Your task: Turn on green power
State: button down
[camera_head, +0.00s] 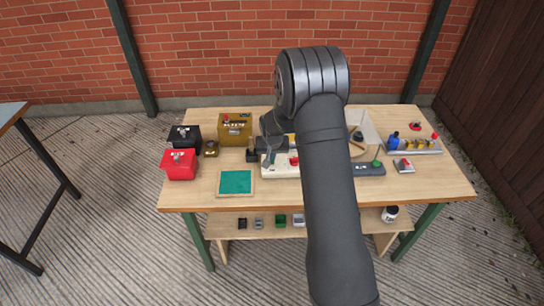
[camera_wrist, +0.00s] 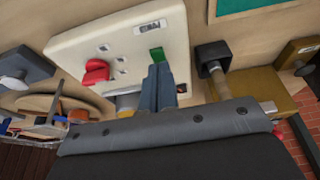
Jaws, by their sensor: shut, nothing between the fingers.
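A cream power panel (camera_head: 280,170) lies on the workbench, partly hidden behind my arm. In the wrist view the panel (camera_wrist: 75,45) carries a red switch (camera_wrist: 96,71) and a green switch (camera_wrist: 156,53). The red switch also shows in the head view (camera_head: 294,161); I cannot make out the green one there. My gripper (camera_wrist: 159,67) is shut and empty, its fingertips right at the green switch's near edge. I cannot tell whether they touch it. In the head view the fingers are hard to make out.
A dark grey box with a green button (camera_head: 376,163) lies right of my arm. A red box (camera_head: 180,164), a black box (camera_head: 185,138) and a golden box (camera_head: 235,128) stand left. A green mat (camera_head: 235,182) lies in front. The bench's front left is clear.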

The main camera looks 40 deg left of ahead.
notch_tip(320, 180, up, 4)
jog(key=shift+r, duration=0.25)
jog(key=s+d+r, duration=0.5)
jog(key=r, duration=0.1)
jog(key=shift+r, duration=0.3)
jog(key=w+a+f, duration=0.6)
jog(key=shift+f, duration=0.3)
jog(key=shift+v, duration=1.9)
